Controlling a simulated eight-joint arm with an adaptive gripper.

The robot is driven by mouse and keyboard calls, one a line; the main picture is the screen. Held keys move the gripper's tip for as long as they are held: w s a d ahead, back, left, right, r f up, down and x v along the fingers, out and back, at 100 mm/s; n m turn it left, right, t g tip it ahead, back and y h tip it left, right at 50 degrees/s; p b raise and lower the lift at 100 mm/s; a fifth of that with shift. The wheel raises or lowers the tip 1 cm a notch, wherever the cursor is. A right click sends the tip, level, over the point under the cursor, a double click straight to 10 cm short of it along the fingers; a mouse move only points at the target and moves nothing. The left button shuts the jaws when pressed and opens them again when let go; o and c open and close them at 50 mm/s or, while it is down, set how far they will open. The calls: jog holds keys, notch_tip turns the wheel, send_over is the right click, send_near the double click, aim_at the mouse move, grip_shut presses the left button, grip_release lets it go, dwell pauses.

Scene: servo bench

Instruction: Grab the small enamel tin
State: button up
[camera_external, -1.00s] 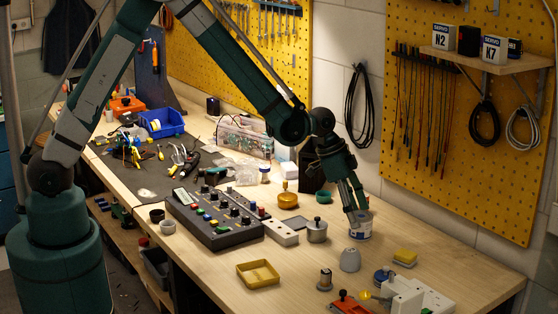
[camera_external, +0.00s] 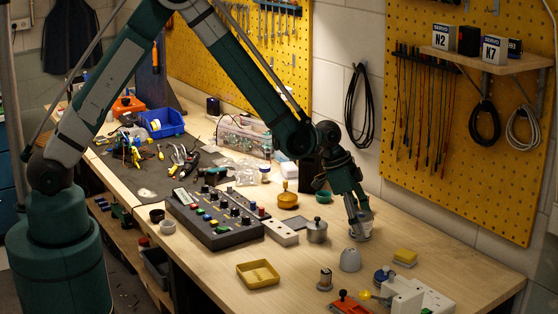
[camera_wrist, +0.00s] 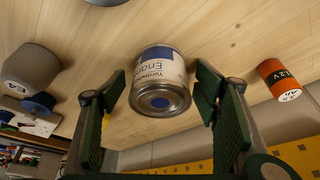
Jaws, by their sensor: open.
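The small enamel tin, white with a blue label patch and a bare metal end, (camera_wrist: 162,75) is in the middle of the wrist view. In the external view the tin (camera_external: 365,233) stands on the bench, partly hidden by the fingers. My gripper (camera_external: 357,228) is at the tin, pointing down. In the wrist view my gripper (camera_wrist: 158,88) is open, with one ribbed finger on each side of the tin. A gap shows between the tin and the left finger; the right finger is very close to it, and I cannot tell whether they touch.
A grey dome (camera_external: 350,260) and a lidded metal pot (camera_external: 317,231) stand near the tin. An orange battery-like cylinder (camera_wrist: 279,80) is to its right in the wrist view. A yellow tray (camera_external: 258,274) is further forward. The pegboard wall (camera_external: 455,140) rises behind.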

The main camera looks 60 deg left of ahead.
aim_at(361, 215)
jog(key=shift+c, duration=0.4)
jog(key=c, duration=1.1)
jog(key=shift+r, duration=0.2)
jog(key=shift+r, duration=4.85)
